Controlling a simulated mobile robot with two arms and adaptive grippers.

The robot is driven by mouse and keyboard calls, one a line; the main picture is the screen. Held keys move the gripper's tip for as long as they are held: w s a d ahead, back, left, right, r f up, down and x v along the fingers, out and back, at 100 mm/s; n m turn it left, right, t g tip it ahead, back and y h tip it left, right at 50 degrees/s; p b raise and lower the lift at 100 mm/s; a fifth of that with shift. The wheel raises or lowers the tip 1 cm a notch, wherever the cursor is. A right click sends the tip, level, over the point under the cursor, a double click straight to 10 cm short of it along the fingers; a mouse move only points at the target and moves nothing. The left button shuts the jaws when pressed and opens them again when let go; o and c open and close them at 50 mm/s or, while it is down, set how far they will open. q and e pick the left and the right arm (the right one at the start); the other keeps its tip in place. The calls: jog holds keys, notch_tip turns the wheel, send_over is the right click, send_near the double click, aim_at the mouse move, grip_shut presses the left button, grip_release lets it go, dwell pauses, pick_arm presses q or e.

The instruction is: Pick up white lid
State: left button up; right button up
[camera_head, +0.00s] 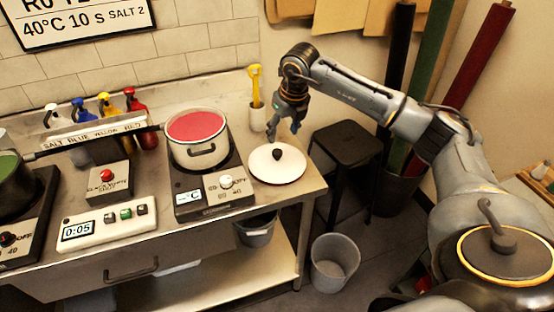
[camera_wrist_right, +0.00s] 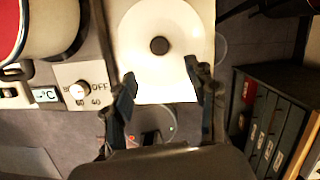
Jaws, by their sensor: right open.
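The white lid (camera_head: 259,170) is a round disc with a black knob (camera_head: 277,153). It lies flat on the right end of the counter, beside the hot plate with the red-filled pot. My right gripper (camera_head: 284,128) is above the lid's far side, apart from it and pointing down. In the right wrist view the lid (camera_wrist_right: 133,50) and its knob (camera_wrist_right: 159,45) lie ahead of the two spread fingers of the right gripper (camera_wrist_right: 162,82). Nothing is between the fingers. My left gripper does not show.
The white pot (camera_head: 190,152) on its hot plate (camera_head: 218,203) stands just left of the lid. A cup with a yellow tool (camera_head: 256,92) is behind it. The counter ends right of the lid, with a black stool (camera_head: 345,142) and grey bin (camera_head: 335,262) beyond.

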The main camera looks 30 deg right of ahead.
send_over(277, 151)
jog(key=s, duration=0.2)
notch_tip(277, 151, down, 4)
jog(key=shift+f+p, duration=0.1)
jog(key=shift+p, duration=0.25)
jog(key=shift+f+p, duration=0.25)
jog(key=shift+p, duration=0.05)
jog(key=p+x, duration=0.1)
jog(key=x, duration=0.1)
jog(key=p+x, duration=0.1)
jog(key=x, duration=0.2)
jog(key=shift+w+r, duration=0.1)
jog(key=shift+w, duration=0.1)
jog(key=shift+r, duration=0.1)
grip_shut()
